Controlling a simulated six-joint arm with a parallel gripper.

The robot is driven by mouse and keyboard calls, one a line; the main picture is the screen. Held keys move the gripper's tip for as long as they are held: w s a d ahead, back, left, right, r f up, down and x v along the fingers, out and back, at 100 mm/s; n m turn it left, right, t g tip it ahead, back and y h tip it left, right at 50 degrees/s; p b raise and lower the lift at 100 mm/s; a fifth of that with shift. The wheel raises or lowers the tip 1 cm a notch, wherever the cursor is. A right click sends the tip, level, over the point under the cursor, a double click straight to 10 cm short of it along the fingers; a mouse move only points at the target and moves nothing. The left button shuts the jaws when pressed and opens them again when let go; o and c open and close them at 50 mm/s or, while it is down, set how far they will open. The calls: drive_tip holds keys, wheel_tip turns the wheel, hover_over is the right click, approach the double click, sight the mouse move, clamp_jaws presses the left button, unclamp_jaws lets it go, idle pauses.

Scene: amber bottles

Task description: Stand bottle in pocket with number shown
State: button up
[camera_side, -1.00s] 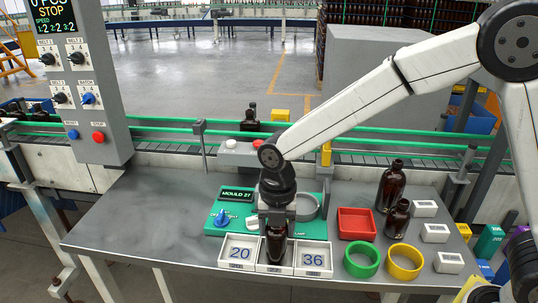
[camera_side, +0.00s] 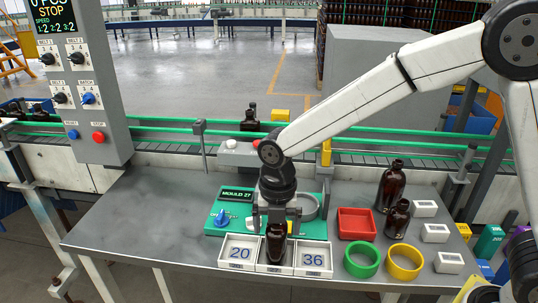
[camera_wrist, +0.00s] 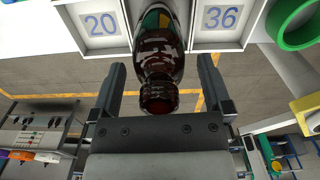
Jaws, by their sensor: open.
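An amber bottle (camera_side: 276,242) stands upright in the middle pocket of the white three-pocket tray (camera_side: 258,268), between the pockets numbered 20 and 36. The bottle hides that pocket's number. The display on the green panel (camera_side: 237,195) reads MOULD 27. My gripper (camera_side: 272,222) is just above and behind the bottle. In the wrist view the jaws (camera_wrist: 158,95) are apart on either side of the bottle's neck (camera_wrist: 158,95), with gaps on both sides.
Two more amber bottles (camera_side: 391,185) stand to the right, near a red tray (camera_side: 356,225). A green ring (camera_side: 361,260), a yellow ring (camera_side: 404,262) and several small white blocks (camera_side: 435,233) lie on the right. The table's left side is clear.

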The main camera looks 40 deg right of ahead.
wheel_tip(320, 180, up, 11)
drive_tip(key=shift+r, duration=0.2)
idle(0.3)
drive_tip(key=shift+d+f, duration=0.1)
idle(0.5)
drive_tip(key=s+d+f+m+t, duration=0.1)
drive_tip(key=s+d+f+m, duration=0.2)
drive_tip(key=m, duration=0.5)
drive_tip(key=s+d+f+m, duration=0.3)
drive_tip(key=d+f+m, duration=0.2)
drive_tip(key=d+m, duration=0.2)
drive_tip(key=s+d+f+m+t, duration=0.1)
drive_tip(key=s+d+f+m, duration=0.3)
drive_tip(key=m, duration=0.7)
drive_tip(key=shift+d+f+t, duration=0.3)
drive_tip(key=shift+d+f, duration=0.15)
drive_tip(key=shift+f, duration=0.15)
drive_tip(key=shift+s+d+f+m, duration=0.3)
drive_tip(key=shift+s+m, duration=0.15)
drive_tip(key=shift+m, duration=0.45)
